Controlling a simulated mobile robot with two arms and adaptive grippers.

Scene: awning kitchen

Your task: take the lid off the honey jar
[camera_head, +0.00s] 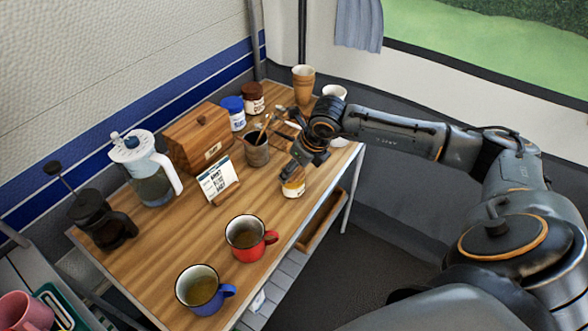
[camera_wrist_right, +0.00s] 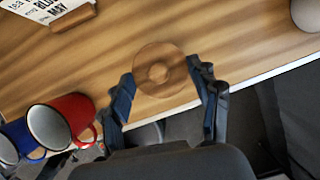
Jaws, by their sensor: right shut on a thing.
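The honey jar (camera_head: 293,188), small and pale with a yellowish band, stands upright near the table's front edge in the head view. Its top is mostly hidden by my right gripper (camera_head: 302,163), which reaches down over it. In the right wrist view a round wooden lid with a small knob (camera_wrist_right: 159,72) lies between the two fingers of this gripper (camera_wrist_right: 165,92). The gripper is shut on the lid. The jar body is hidden beneath the lid in that view, and I cannot tell whether lid and jar are apart. My left gripper is not in view.
On the wooden table (camera_head: 290,215) a red mug (camera_head: 245,238) and a blue mug (camera_head: 200,289) stand in front. A utensil cup (camera_head: 256,150), a card stand (camera_head: 218,182), a wooden box (camera_head: 198,138) and a pitcher (camera_head: 150,172) stand behind. Table between mugs and jar is clear.

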